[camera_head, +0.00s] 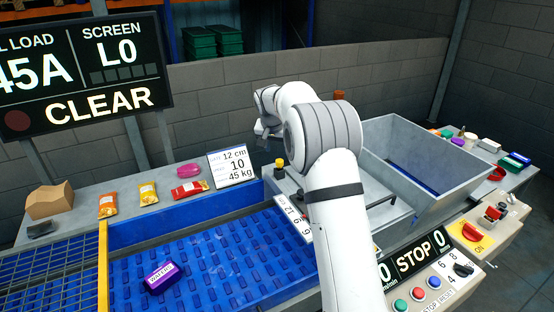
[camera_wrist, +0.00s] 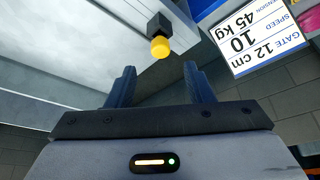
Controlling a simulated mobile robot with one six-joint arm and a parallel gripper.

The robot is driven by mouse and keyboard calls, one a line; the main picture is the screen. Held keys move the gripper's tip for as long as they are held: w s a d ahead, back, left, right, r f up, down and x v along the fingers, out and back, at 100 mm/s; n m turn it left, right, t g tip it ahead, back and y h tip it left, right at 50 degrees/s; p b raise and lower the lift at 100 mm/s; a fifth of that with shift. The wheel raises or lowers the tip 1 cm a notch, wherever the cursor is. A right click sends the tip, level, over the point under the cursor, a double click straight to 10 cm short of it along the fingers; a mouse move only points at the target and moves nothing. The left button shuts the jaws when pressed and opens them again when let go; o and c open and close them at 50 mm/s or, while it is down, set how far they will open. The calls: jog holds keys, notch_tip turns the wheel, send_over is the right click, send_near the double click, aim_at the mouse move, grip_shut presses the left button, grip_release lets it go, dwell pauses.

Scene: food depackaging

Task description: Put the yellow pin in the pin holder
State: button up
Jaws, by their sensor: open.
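The yellow pin (camera_head: 279,162) shows as a small yellow knob at a dark block (camera_head: 279,173) on the grey machine's left edge, beside the blue belt. In the wrist view the yellow knob (camera_wrist: 160,48) lies just beyond and between my fingertips, with the black block (camera_wrist: 159,24) behind it. I cannot tell whether this block is the pin holder or how deep the pin sits. My gripper (camera_wrist: 160,78) is open and empty, its two blue fingers apart and not touching the pin. In the head view my gripper (camera_head: 264,132) is partly hidden by my arm.
A white sign (camera_head: 232,166) stands left of the pin, close to my gripper. The grey hopper (camera_head: 415,150) is at the right. A purple package (camera_head: 162,277) lies on the blue belt (camera_head: 215,255). Several snack packs lie on the back ledge. Control panels (camera_head: 420,265) stand at front right.

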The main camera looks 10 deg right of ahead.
jog(key=s+d+r+n, duration=0.1)
jog(key=s+r, duration=0.4)
jog(key=s, duration=0.6)
jog(key=s+r+n, duration=0.1)
jog(key=s+r, duration=0.5)
jog(key=s, duration=0.5)
jog(key=s+f+n+y, duration=0.1)
jog(key=s+f, duration=0.2)
jog(key=s, duration=0.9)
jog(key=s+f+n, duration=0.2)
jog(key=s+f, duration=0.2)
jog(key=s, duration=0.9)
jog(key=shift+s+g+y+b, duration=0.15)
jog(key=shift+g+y+b, duration=0.15)
jog(key=shift+y, duration=0.1)
jog(key=shift+f, duration=0.15)
jog(key=shift+f+b, duration=0.7)
jog(key=shift+f, duration=0.05)
